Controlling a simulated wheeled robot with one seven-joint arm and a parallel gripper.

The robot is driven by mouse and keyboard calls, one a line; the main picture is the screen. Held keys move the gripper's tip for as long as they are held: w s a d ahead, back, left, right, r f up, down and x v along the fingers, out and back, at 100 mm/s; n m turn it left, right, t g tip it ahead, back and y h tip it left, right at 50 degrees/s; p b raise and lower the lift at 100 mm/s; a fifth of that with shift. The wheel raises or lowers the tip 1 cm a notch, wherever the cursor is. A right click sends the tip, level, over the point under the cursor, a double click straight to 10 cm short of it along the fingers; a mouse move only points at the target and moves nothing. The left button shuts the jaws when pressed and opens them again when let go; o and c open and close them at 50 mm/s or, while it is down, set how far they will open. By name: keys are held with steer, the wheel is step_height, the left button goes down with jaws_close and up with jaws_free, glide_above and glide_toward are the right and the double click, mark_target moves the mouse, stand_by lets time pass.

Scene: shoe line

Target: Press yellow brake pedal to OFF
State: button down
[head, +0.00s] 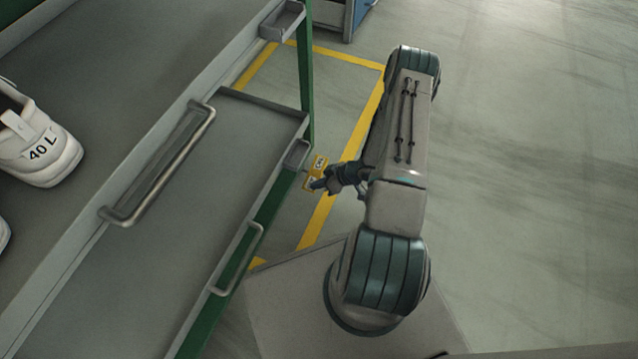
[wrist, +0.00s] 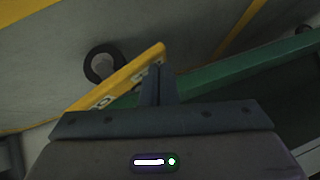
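The yellow brake pedal (head: 320,162) is low beside the green frame of the rack in the head view, with small pale labels too small to read surely. In the wrist view the pedal (wrist: 128,75) is a tilted yellow bar, its labels partly seen on the near edge. My gripper (head: 318,184) is right at the pedal in the head view. In the wrist view my gripper (wrist: 157,72) has its fingers together and empty, with the tips overlapping the pedal's right end. I cannot tell whether they touch it.
A green-framed rack with grey shelves (head: 225,130) and metal handles (head: 165,170) stands at left. A white shoe marked 40 L (head: 40,150) is on it. A dark ring-shaped wheel (wrist: 103,63) is behind the pedal. Floor at right (head: 530,180) is clear.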

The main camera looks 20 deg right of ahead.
steer(key=s+d+r+p, duration=0.3)
steer(key=s+r+p, duration=0.4)
steer(key=r, duration=0.3)
steer(key=shift+r, duration=0.35)
